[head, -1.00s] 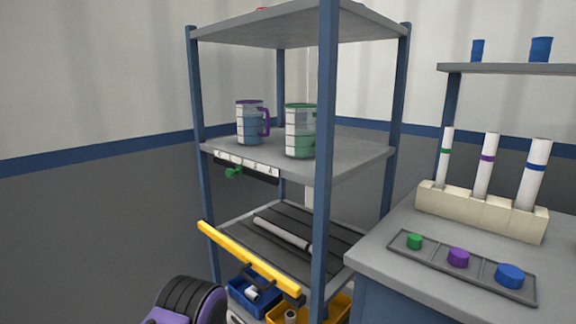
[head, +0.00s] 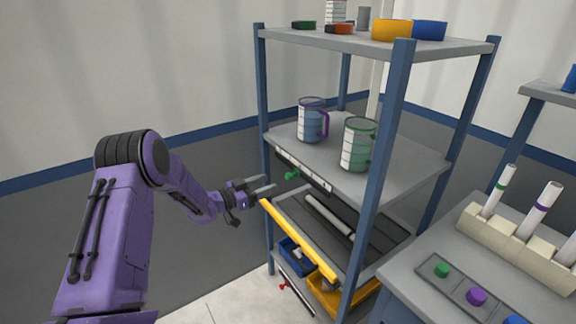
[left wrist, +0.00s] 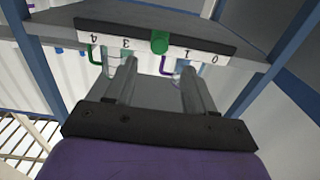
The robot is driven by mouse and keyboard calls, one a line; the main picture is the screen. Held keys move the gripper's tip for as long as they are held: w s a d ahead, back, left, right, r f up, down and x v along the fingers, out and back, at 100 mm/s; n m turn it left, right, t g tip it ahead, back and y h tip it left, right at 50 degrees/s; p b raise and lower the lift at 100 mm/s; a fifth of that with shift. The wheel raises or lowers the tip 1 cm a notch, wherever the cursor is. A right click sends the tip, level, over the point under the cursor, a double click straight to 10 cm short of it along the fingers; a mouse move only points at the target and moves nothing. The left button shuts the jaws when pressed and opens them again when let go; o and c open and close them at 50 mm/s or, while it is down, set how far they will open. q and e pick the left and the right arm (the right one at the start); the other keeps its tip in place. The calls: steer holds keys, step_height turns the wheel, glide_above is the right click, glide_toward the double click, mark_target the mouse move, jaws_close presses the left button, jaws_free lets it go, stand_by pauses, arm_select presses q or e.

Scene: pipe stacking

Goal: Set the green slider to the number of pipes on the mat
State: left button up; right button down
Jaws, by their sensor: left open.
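The green slider knob (head: 291,176) sits on a numbered strip (head: 314,180) along the middle shelf's front edge. In the left wrist view the strip appears upside down; the green knob (left wrist: 160,42) stands between the 3 and the 1, covering the number there. My left gripper (head: 268,185) is open and empty, just left of the knob and apart from it. In the left wrist view its two fingers (left wrist: 157,72) point toward the strip, with the knob between their lines. The dark ribbed mat (head: 376,226) lies on the lower shelf. One pale pipe (head: 330,217) shows on it; the yellow bar and post hide part.
A yellow bar (head: 297,238) runs below the slider at the rack's front. A blue post (head: 377,180) stands to the right. A purple-handled jug (head: 312,120) and a green-rimmed jug (head: 358,145) stand above the slider.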

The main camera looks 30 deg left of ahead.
mark_target(286, 177)
arm_select(q)
steer(key=x, duration=0.4)
steer(key=p+x, duration=0.1)
steer(key=x, duration=0.4)
steer(key=shift+f, duration=0.2)
arm_select(e)
steer(key=shift+r, duration=0.55)
arm_select(q)
steer(key=shift+c, duration=0.3)
